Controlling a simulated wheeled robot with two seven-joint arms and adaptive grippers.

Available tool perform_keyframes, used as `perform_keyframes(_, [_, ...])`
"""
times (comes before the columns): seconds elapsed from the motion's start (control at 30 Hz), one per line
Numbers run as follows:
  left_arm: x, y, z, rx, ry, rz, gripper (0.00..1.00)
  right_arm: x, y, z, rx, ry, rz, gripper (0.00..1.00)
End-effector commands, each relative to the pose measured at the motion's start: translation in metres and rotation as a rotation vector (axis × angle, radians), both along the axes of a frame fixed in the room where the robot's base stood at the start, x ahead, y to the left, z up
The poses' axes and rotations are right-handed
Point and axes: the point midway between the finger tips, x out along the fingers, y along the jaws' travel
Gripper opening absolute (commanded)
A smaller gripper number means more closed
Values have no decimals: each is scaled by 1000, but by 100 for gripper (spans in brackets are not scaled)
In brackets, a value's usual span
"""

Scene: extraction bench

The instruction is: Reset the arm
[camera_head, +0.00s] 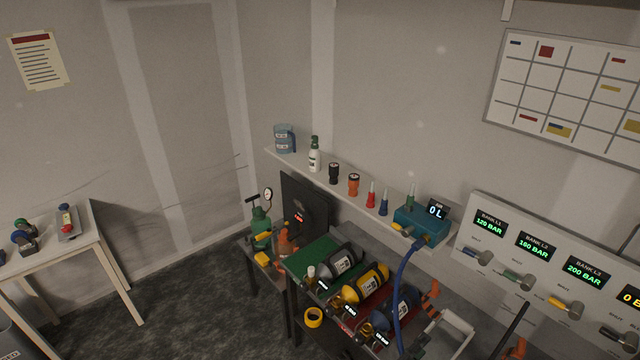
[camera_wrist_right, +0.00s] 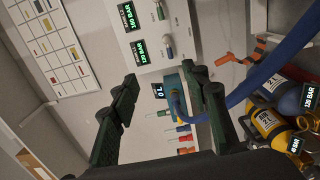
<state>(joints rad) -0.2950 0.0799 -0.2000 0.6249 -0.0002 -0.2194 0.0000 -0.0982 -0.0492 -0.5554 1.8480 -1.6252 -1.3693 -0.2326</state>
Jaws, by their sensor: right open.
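My right gripper (camera_wrist_right: 160,78) shows clearly in the right wrist view. Its two dark green fingers are spread wide apart with nothing held between them. Behind the gap is the blue-teal box (camera_head: 421,226) with the "0 L" display (camera_head: 437,211), which stands on the wall shelf. A blue hose (camera_head: 402,290) runs down from this box; in the right wrist view the hose (camera_wrist_right: 262,73) passes behind the finger on the right. I cannot make out the right gripper surely in the head view. My left gripper is in neither view.
Grey, yellow (camera_head: 373,277) and blue cylinders lie on the bench below the shelf (camera_head: 330,184). A gauge panel with several valve handles (camera_head: 478,256) is at the right. A side table (camera_head: 85,232) stands at the left. Open floor (camera_head: 190,310) lies between.

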Motion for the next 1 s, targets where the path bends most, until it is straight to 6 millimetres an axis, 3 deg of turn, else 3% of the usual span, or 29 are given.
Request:
perform_keyframes(0.3, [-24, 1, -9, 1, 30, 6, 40, 14, 0, -48, 27, 76, 45, 43])
perform_keyframes(0.57, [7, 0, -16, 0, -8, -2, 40, 29, 0, -119, 79, 181, 106, 43])
perform_keyframes(0.67, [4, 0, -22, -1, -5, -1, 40, 33, 0, -159, 112, 235, 135, 43])
perform_keyframes(0.77, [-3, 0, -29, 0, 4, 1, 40, 34, -1, -211, 159, 305, 166, 43])
perform_keyframes(0.87, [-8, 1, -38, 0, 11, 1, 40, 30, -4, -279, 232, 391, 198, 43])
perform_keyframes(1.0, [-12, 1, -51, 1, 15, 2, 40, 9, -9, -381, 364, 511, 229, 43])
